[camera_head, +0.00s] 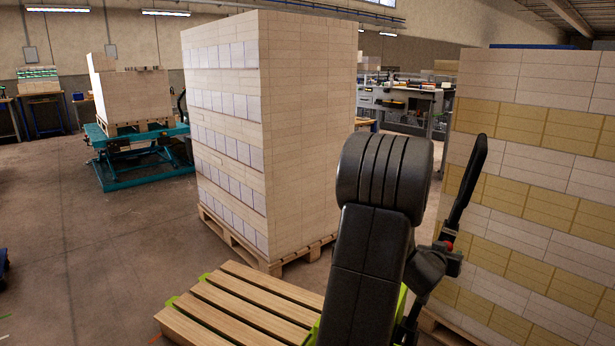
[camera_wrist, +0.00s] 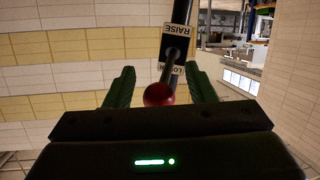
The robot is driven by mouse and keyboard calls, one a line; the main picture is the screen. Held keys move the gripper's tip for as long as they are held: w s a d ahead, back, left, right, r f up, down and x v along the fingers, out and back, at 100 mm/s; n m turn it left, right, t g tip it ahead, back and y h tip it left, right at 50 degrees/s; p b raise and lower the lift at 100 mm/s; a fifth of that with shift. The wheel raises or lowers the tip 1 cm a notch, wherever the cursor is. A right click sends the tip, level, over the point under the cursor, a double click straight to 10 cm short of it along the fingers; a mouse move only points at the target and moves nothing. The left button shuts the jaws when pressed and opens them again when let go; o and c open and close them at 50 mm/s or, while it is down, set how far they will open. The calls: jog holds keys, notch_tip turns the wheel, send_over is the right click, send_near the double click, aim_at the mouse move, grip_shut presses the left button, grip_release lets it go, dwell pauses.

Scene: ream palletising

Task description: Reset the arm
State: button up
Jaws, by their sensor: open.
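My gripper (camera_wrist: 159,72) shows in the wrist view with its two dark fingers apart, on either side of a lever with a red ball knob (camera_wrist: 158,95). The fingers do not appear closed on the knob; how deep it lies between them is unclear. The lever is on a black post with a label plate (camera_wrist: 180,38) reading RAISE and, partly hidden, LOWER. The fingers are not clear there.
A slatted wooden pallet (camera_head: 240,303) with lime-green parts lies in front, left of my arm. A tall white ream stack (camera_head: 310,130) stands behind it. A white and yellow stack (camera_head: 540,170) stands close on the right. Open floor (camera_head: 90,235) lies to the left.

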jog(key=s+a+f+m+t+h+b, duration=0.1)
jog(key=s+a+f+t+h+b, duration=0.1)
jog(key=s+a+b, duration=0.6)
jog(key=shift+s+a+f+b, duration=0.4)
jog(key=shift+s+a, duration=0.4)
jog(key=shift+s, duration=0.4)
